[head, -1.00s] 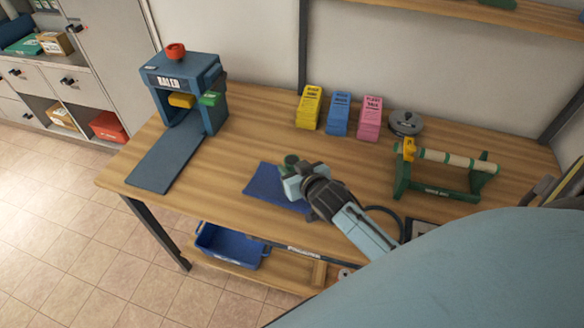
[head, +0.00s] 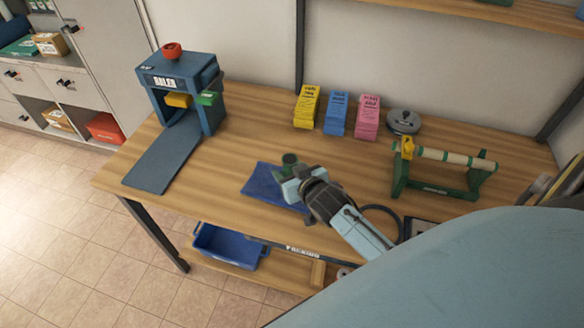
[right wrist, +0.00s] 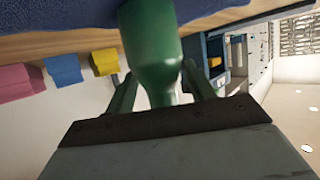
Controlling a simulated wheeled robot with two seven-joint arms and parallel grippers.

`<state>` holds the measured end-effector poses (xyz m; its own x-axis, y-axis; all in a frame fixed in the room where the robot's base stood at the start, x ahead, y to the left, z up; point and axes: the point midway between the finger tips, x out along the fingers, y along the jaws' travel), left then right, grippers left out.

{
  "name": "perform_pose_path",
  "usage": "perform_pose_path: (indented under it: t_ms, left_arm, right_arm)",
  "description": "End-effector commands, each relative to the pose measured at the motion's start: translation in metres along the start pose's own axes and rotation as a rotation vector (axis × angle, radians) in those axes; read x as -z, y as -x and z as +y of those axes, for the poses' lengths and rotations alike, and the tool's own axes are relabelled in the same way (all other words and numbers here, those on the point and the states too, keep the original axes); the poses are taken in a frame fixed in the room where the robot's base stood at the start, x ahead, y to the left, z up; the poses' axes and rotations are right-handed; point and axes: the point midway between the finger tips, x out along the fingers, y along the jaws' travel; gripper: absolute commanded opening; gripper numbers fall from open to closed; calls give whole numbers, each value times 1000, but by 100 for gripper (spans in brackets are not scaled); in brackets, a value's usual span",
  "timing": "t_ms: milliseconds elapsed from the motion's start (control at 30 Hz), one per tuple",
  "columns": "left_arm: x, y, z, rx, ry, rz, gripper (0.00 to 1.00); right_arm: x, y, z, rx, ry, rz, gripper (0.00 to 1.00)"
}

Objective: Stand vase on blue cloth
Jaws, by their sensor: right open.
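The green vase (head: 289,161) stands on the blue cloth (head: 262,189) on the workbench. It looks upright, with its dark round top showing beyond my gripper. My right gripper (head: 289,180) is at the vase, low over the cloth, and hides part of both. In the right wrist view the vase (right wrist: 153,45) lies between the two open fingers (right wrist: 158,92), one on each side of its narrower part. The cloth (right wrist: 60,14) shows at the top of that view. The vase's foot is out of view there. My left gripper is not in view.
Yellow, blue and pink boxes (head: 336,113) and a round grey object (head: 404,121) stand at the back. A green roller stand (head: 440,170) is to the right, the blue baler (head: 190,95) to the left. Bare bench lies between the baler and the cloth.

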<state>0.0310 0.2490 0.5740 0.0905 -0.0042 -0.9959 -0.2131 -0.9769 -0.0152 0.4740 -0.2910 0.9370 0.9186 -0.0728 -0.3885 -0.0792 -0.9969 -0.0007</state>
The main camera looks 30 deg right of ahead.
Motion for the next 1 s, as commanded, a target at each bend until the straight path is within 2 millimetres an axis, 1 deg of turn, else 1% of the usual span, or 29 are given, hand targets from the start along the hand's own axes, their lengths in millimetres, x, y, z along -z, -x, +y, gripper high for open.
perform_pose_path:
  t_ms: [167,233,500,600,700,833,1000]
  left_arm:
    - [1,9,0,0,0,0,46]
    - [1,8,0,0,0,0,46]
    - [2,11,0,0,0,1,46]
    - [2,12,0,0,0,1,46]
    - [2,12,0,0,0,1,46]
    - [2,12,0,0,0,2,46]
    - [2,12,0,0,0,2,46]
  right_arm:
    - [17,7,0,0,1,5,54]
    - [12,19,0,1,0,2,54]
    - [12,76,0,1,-1,3,54]
    - [12,95,0,1,0,4,54]
    - [12,109,0,0,0,4,54]
    - [12,120,1,0,0,5,54]
    - [13,124,1,0,0,6,54]
